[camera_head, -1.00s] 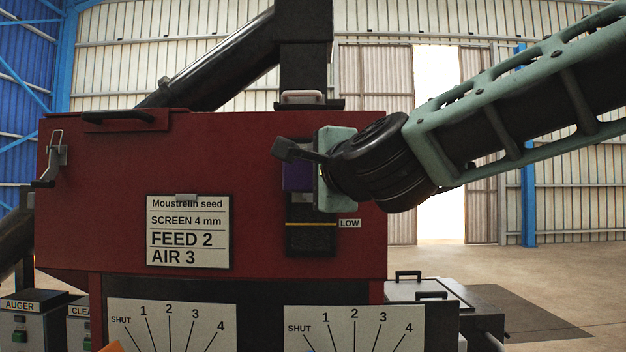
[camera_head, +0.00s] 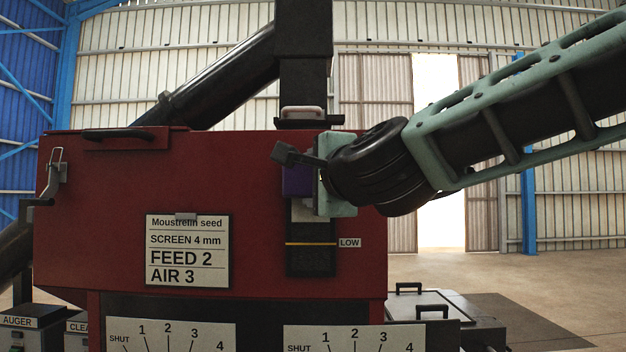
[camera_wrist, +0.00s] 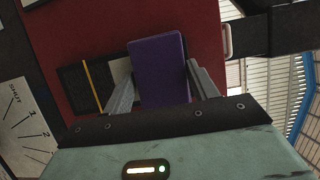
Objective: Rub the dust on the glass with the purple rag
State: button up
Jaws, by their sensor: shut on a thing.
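The purple rag (camera_head: 297,181) is a flat folded block in my gripper (camera_wrist: 160,82); the wrist view shows the rag (camera_wrist: 158,68) between the two grey fingers. It is over the upper part of the glass (camera_head: 310,262), a dark upright window with a yellow line, set in the red hopper front. A pale grey patch (camera_head: 302,212), likely dust, shows on the glass just below the rag, above the yellow line. The rag and gripper hide the top of the glass. I cannot tell whether the rag touches it.
The red hopper (camera_head: 100,220) bears a seed sign (camera_head: 187,250) left of the glass and a LOW label (camera_head: 349,243) beside it. A pale handle (camera_head: 303,113) is just above my gripper. Dial plates (camera_head: 354,338) are below. Open floor lies at the right.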

aim_at(307, 215)
jog(key=shift+w, duration=0.65)
dwell(0.3)
notch_tip(307, 215, down, 5)
jog(key=b, duration=0.5)
jog(key=shift+w+r, duration=0.1)
jog(key=shift+r, duration=0.1)
jog(key=shift+d, duration=0.1)
jog(key=shift+d+f+b, duration=0.1)
jog(key=shift+f+b, duration=0.8)
jog(key=shift+f, duration=0.05)
jog(key=shift+r, duration=0.1)
jog(key=shift+r, duration=0.1)
jog(key=r+p, duration=0.4)
jog(key=shift+s+a+r, duration=0.2)
jog(key=shift+r, duration=0.1)
